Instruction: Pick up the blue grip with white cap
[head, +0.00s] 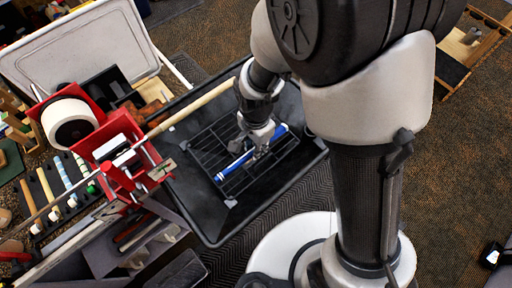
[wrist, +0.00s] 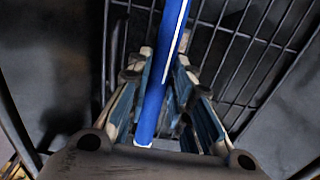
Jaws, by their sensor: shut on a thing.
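The blue grip (head: 279,132) lies at a slant over the wire rack inside the black tub in the head view. Its lower left end shows a small white tip. My gripper (head: 258,150) reaches down into the tub and is shut on the grip near its middle. In the wrist view, the blue grip (wrist: 160,88) runs between my gripper's fingers (wrist: 160,82), with a white edge at its near end and a pale strip along its side. The fingers hide part of it. I cannot tell whether the grip touches the rack.
The black tub's rim (head: 192,213) surrounds my gripper. A long shaft with a tan grip (head: 195,108) crosses the tub's left side from a red clamp (head: 120,150). A tape roll (head: 70,122) and a row of other grips (head: 68,172) are at the left.

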